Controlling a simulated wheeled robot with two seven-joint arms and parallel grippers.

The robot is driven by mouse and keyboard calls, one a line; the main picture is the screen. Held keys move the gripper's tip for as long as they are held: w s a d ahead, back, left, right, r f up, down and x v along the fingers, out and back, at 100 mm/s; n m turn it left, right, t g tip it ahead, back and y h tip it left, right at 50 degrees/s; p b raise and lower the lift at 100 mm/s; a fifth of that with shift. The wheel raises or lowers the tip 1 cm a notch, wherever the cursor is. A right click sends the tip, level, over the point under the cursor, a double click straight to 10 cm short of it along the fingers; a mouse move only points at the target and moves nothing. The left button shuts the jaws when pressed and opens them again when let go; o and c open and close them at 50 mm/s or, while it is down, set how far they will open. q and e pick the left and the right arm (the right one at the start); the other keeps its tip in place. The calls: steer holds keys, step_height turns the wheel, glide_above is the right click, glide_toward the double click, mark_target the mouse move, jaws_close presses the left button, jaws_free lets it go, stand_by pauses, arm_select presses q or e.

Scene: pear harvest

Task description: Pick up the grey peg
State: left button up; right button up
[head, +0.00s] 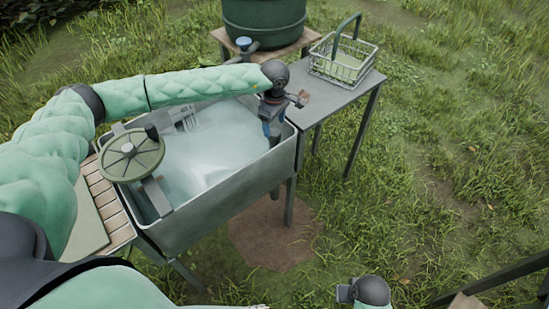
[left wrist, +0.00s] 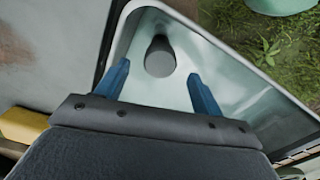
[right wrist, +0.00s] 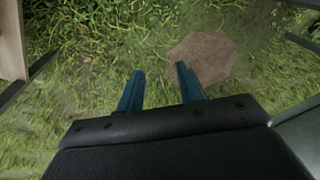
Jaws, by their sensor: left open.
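The grey peg (left wrist: 160,57) stands in the corner of the metal basin in the left wrist view, seen nearly end-on. My right gripper (right wrist: 159,72) is open and empty above the grass.
The basin (head: 230,205) holds pale water and carries a round green handwheel (head: 131,156) at its left. A side table (head: 340,100) with a wire basket (head: 342,62) stands right of it. A green barrel (head: 262,18) is behind. Grass lies open to the right.

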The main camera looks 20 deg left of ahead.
mark_target(275, 132)
arm_select(q)
steer(key=shift+f, duration=0.15)
steer(key=shift+w+f, duration=0.1)
steer(key=shift+f, duration=0.05)
steer(key=shift+f+p, duration=0.6)
steer(key=shift+f, duration=0.65)
step_height(275, 132, down, 5)
steer(key=shift+a+p, duration=0.1)
steer(key=shift+p, duration=1.15)
arm_select(e)
step_height(275, 132, down, 14)
steer(key=s+d, duration=0.1)
steer(key=shift+s, duration=0.25)
steer(key=shift+d+f, duration=0.1)
arm_select(q)
steer(key=c, duration=1.4)
jaws_close()
arm_select(e)
steer(key=shift+w, duration=0.1)
arm_select(q)
steer(key=shift+r, duration=0.15)
